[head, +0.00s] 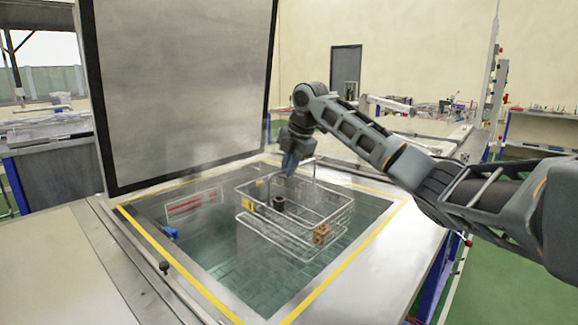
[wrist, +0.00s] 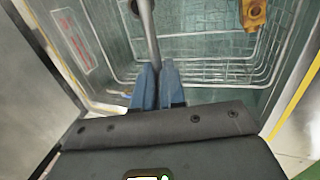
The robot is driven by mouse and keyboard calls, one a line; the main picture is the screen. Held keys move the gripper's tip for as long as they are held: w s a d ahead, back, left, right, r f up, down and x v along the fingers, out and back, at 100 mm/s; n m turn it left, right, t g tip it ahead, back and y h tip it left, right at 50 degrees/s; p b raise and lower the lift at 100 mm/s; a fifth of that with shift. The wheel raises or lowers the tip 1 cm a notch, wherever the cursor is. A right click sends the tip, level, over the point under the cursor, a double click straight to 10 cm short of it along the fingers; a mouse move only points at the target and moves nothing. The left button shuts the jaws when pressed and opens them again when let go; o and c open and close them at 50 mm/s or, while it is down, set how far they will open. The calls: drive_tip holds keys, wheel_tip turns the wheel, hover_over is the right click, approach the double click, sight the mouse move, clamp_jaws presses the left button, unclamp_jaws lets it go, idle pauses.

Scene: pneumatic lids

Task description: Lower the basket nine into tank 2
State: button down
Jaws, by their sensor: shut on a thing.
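A wire basket (head: 345,212) hangs over the open tank in the head view, about level with the opening. It holds a dark ring-like part (head: 278,203) and a brass-coloured block (head: 322,233), and has a yellow tag (head: 249,204) whose number I cannot read. My gripper (head: 289,166) is above the basket, shut on its handle bar. In the wrist view the blue fingers (wrist: 158,86) close on the bar, and the basket wires (wrist: 205,80) show beyond. The tank (head: 180,262) has a yellow-edged rim and greenish tiled walls. I cannot tell whether the basket's bottom touches liquid.
The large grey lid (head: 185,90) stands raised behind the tank on the left. A red-striped white sign (head: 191,205) and a small blue part (head: 170,232) are at the tank's left side. Bare worktop (head: 55,265) lies at the left front.

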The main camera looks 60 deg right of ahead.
drive_tip(key=shift+f+b, duration=4.35)
drive_tip(key=shift+f, duration=3.9)
drive_tip(key=c, duration=1.1)
unclamp_jaws()
drive_tip(key=shift+f, duration=0.2)
drive_tip(key=w+p+v, duration=0.1)
drive_tip(key=p+v, duration=0.2)
drive_tip(key=v, duration=0.3)
drive_tip(key=w+r+p+v, duration=0.1)
drive_tip(key=p+v, duration=0.2)
drive_tip(key=v, duration=0.3)
drive_tip(key=w+d+p+v, duration=0.1)
drive_tip(key=w+p+v, duration=0.1)
drive_tip(key=v, duration=0.5)
drive_tip(key=shift+s+r+p, duration=0.1)
drive_tip(key=shift+r+p, duration=0.25)
drive_tip(key=shift+p, duration=0.05)
